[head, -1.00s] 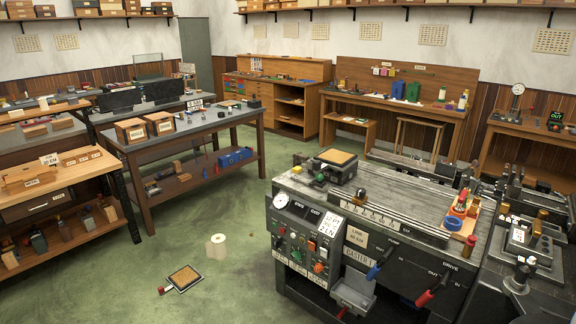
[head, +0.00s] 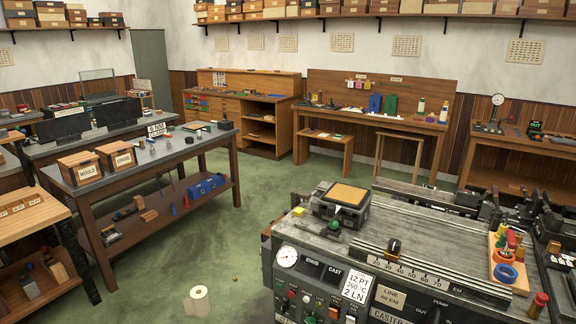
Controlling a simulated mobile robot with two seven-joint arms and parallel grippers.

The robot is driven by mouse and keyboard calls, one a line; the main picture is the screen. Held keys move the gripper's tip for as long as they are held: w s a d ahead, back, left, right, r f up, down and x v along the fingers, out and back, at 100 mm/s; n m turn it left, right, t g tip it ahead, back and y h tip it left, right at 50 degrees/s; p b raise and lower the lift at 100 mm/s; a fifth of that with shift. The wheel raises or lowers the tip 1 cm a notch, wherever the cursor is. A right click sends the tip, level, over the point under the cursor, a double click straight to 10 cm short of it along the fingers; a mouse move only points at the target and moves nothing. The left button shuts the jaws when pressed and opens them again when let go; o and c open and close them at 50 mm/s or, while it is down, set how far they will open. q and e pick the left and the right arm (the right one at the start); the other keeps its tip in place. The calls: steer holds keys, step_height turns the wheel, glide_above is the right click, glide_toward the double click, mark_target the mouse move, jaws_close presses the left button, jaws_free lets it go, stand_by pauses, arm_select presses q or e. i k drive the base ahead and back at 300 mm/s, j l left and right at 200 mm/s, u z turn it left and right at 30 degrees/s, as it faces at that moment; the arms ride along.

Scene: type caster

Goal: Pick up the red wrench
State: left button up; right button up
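I cannot make out a red wrench for certain in the head view. Small red items show on the caster machine (head: 440,235) at the right. A wooden rack (head: 520,283) on its top holds red, yellow and blue pieces, including a blue ring (head: 505,273). A red-topped piece (head: 539,303) stands just in front of that rack. Neither of my grippers is in view.
A grey-topped table (head: 150,160) with boxes marked MOULD and another label stands at left. A paper roll (head: 197,300) stands on the green floor (head: 185,255). Workbenches (head: 380,115) line the back wall. Open floor lies between table and caster.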

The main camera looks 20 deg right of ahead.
mark_target(510, 242)
steer(key=i+z, duration=0.15)
steer(key=z, duration=0.25)
steer(key=i+z, duration=0.2)
steer(key=z, duration=0.25)
steer(key=i+z, duration=0.15)
steer(key=z, duration=0.25)
steer(key=i+j+z, duration=0.1)
steer(key=z, duration=0.3)
steer(key=i, duration=0.05)
